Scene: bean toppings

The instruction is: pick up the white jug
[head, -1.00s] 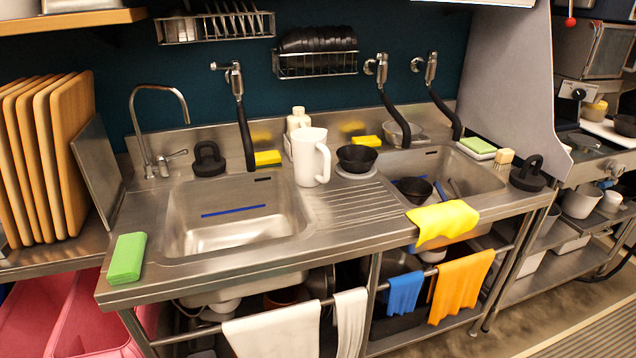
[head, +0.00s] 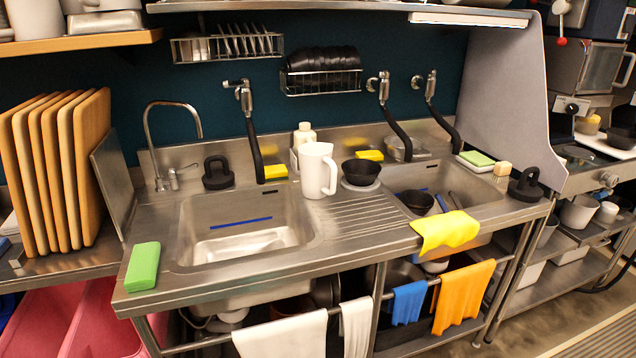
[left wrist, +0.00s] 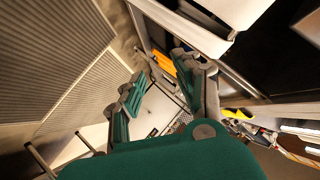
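The white jug (head: 315,172) stands upright on the steel counter between the two sinks in the head view. Its handle faces right. A black bowl (head: 361,172) stands close to its right, and a white bottle (head: 304,135) is just behind it. Neither gripper shows in the head view. My left gripper (left wrist: 160,82) shows in the left wrist view, with its two green-padded fingers spread apart and nothing visible between them. The jug cannot be made out in that view. My right gripper is not in view.
A green sponge (head: 142,267) lies at the counter's front left corner. A yellow cloth (head: 446,229) hangs over the front edge on the right. Black hoses (head: 255,150) hang behind the sinks. Wooden boards (head: 80,165) stand at left.

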